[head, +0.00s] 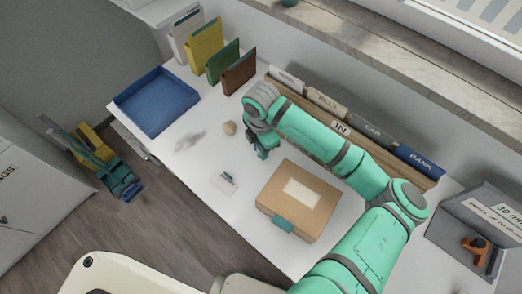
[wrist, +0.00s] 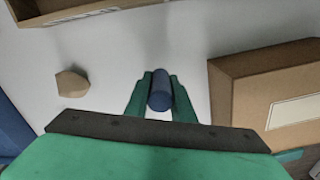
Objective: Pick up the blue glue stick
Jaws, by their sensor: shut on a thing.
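The blue glue stick (wrist: 160,92) is a small dark blue cylinder between the two green fingers of my gripper (wrist: 160,85) in the wrist view. The fingers are shut on its sides. In the head view my gripper (head: 262,150) points down over the white desk, left of the cardboard box. The glue stick cannot be made out in the head view. I cannot tell whether it touches the desk.
A cardboard box (head: 276,214) stands close to my gripper on the right. A small tan lump (head: 229,128) lies to the left. A small card (head: 225,183) lies in front.

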